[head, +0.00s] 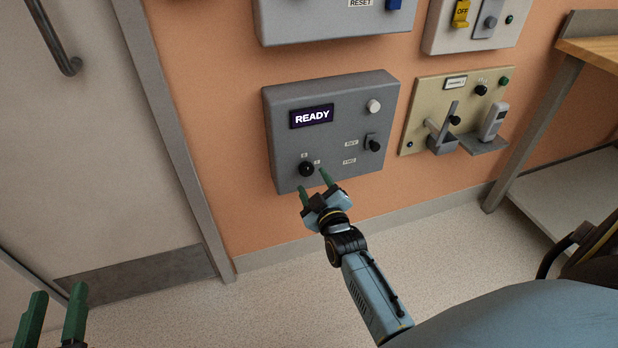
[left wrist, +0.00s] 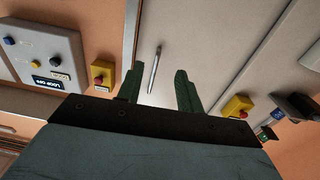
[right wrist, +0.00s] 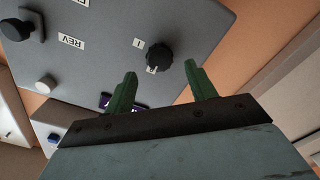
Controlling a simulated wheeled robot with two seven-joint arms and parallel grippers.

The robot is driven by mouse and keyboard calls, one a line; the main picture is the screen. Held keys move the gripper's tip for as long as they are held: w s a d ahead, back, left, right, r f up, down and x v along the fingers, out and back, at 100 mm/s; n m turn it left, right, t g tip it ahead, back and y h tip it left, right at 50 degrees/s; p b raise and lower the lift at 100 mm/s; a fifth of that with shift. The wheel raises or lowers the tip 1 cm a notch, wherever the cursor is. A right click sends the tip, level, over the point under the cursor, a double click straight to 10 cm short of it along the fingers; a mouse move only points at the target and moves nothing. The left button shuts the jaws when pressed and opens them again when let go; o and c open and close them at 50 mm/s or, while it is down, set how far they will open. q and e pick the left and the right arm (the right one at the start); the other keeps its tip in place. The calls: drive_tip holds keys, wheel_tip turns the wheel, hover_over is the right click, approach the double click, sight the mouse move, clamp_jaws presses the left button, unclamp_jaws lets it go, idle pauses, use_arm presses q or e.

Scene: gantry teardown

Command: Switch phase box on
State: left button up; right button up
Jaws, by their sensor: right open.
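The phase box (head: 345,108) is a grey wall box with a lit display (head: 312,117) reading READY. Low on its face is a black rotary knob (head: 306,169), with small labels around it. In the right wrist view the knob (right wrist: 159,57) appears just beyond and between the fingertips, with an "I" label (right wrist: 138,43) beside it. My right gripper (head: 314,181) is open and empty, just below the knob in the head view; contact cannot be told. My left gripper (head: 54,304) is open and empty at the lower left, away from the box.
The box also carries a white button (head: 374,106) and a black-tipped lever (head: 373,144) by FWD and REV labels. Other boxes hang above. A door (head: 90,120) is left; a bench (head: 590,52) is right.

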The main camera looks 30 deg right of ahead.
sight(308, 171)
drive_tip(key=b+x, duration=0.1)
drive_tip(key=x, duration=0.2)
drive_tip(key=shift+f, duration=0.1)
use_arm(q)
wheel_tip(308, 171, up, 7)
drive_tip(key=s+t+h, duration=0.1)
drive_tip(key=t, duration=0.3)
drive_tip(key=shift+s+d+t+h+b, duration=0.3)
drive_tip(key=shift+s, duration=0.05)
use_arm(e)
drive_tip(key=shift+w+d, duration=0.15)
drive_tip(key=shift+w, duration=0.45)
use_arm(q)
drive_tip(key=shift+f, duration=0.1)
use_arm(e)
drive_tip(key=c, duration=1)
